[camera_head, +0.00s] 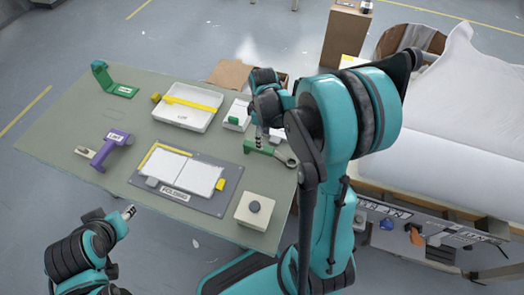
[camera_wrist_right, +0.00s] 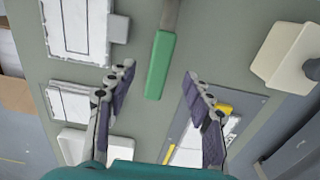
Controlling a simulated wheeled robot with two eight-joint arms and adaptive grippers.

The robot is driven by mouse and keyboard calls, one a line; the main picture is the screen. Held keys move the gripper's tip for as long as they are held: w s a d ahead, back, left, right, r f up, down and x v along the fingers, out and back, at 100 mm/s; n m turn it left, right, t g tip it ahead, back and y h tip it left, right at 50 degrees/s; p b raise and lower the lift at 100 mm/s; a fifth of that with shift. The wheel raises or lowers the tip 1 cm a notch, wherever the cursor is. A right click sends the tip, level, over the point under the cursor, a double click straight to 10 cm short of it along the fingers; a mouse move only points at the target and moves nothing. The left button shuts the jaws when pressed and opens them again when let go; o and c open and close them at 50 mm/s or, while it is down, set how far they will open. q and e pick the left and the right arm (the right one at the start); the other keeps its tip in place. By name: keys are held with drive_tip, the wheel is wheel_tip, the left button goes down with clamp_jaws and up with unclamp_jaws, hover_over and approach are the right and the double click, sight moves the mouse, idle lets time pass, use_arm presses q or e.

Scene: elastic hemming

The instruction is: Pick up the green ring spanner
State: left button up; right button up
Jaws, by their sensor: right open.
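The green ring spanner lies on the table near its right edge; its green handle (camera_head: 251,146) and grey ring end (camera_head: 289,161) show in the head view. In the right wrist view its handle (camera_wrist_right: 160,66) points toward my gripper, and the metal shaft runs out at the top edge. My right gripper (camera_wrist_right: 160,86) is open, its two fingers on either side of the handle's end, and nothing is held. In the head view the right gripper (camera_head: 258,139) is over the handle, partly hidden by its own arm. My left gripper (camera_head: 129,212) is off the table's front edge; its jaws are too small to judge.
A white tray with a yellow strip (camera_head: 188,107), a small white box (camera_head: 237,115), a grey folding board (camera_head: 214,203) and a white block with a dark knob (camera_head: 252,211) surround the spanner. A purple tool (camera_head: 108,153) and green bracket (camera_head: 110,80) lie left.

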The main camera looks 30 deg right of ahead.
sight(271, 154)
wheel_tip(271, 154, down, 2)
drive_tip(key=shift+f+b, duration=0.15)
drive_tip(key=shift+b, duration=0.25)
wheel_tip(271, 154, down, 4)
drive_tip(key=b, duration=0.2)
drive_tip(key=shift+w+a+f+b, duration=0.15)
drive_tip(key=shift+f+b, duration=0.05)
drive_tip(key=shift+b, duration=0.1)
drive_tip(key=shift+f, duration=0.4)
drive_tip(key=shift+r, duration=0.1)
drive_tip(key=shift+c, duration=0.9)
clamp_jaws()
